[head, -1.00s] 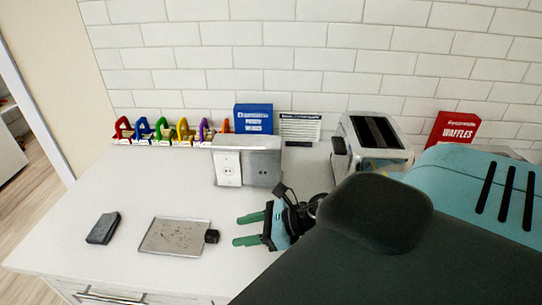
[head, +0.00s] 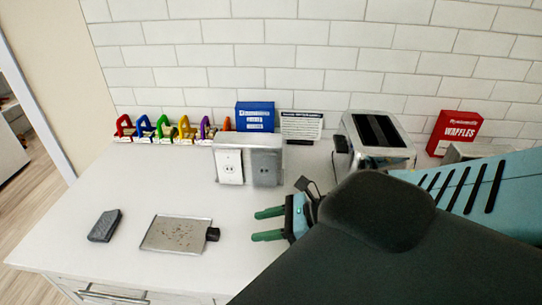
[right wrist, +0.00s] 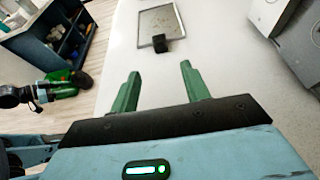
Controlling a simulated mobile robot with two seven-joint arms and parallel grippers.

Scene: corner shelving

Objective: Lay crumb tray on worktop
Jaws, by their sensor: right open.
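The crumb tray (head: 176,233) is a flat metal tray with brown crumbs and a black handle at its right end. It lies flat on the white worktop (head: 105,265), near the front edge. My right gripper (head: 256,225) is open and empty, to the right of the tray and apart from it. In the right wrist view the tray (right wrist: 158,22) lies ahead of my green fingers (right wrist: 158,78), its black handle facing them.
A dark grey block (head: 104,226) lies left of the tray. Behind stand an outlet box (head: 229,166), a toaster (head: 381,158), a blue box (head: 254,117), a red waffles box (head: 455,131) and several coloured holders (head: 163,127).

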